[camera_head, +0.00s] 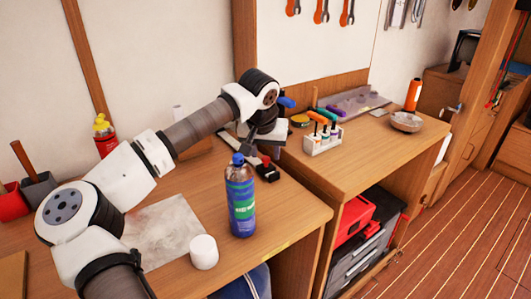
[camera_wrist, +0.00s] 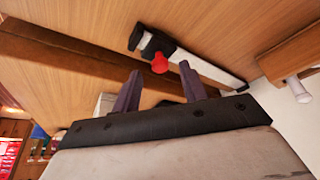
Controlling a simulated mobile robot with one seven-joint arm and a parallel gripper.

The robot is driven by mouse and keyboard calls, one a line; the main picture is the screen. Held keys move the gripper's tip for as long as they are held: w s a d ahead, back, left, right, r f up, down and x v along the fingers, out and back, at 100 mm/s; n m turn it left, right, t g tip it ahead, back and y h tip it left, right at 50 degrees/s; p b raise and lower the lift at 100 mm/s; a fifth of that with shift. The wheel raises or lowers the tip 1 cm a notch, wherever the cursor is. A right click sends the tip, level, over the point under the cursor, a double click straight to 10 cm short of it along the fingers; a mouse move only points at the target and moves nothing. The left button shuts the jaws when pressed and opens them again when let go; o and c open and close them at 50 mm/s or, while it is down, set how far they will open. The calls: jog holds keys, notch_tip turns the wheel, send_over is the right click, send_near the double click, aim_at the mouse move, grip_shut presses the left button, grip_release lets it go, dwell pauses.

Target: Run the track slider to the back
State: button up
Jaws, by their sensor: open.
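The track slider (camera_wrist: 158,47) is a black block with a red knob (camera_wrist: 160,63). In the wrist view it sits near the left end of a pale metal track (camera_wrist: 215,72) on the wooden bench. In the head view the black slider (camera_head: 267,170) shows on the bench just behind the blue bottle, and my arm hides part of the track. My gripper (camera_wrist: 161,86) is open, its two dark fingers spread and empty. In the wrist view the knob appears just beyond the gap between the fingertips. I see no contact.
A blue bottle (camera_head: 240,198) and a white cup (camera_head: 204,252) stand in front of the slider. A rack of coloured-handled tools (camera_head: 322,138) stands to its right. A wooden block with a white peg (camera_wrist: 290,60) lies beside the track's right end.

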jog(key=shift+x, duration=0.85)
jog(key=shift+c, duration=0.3)
grip_shut()
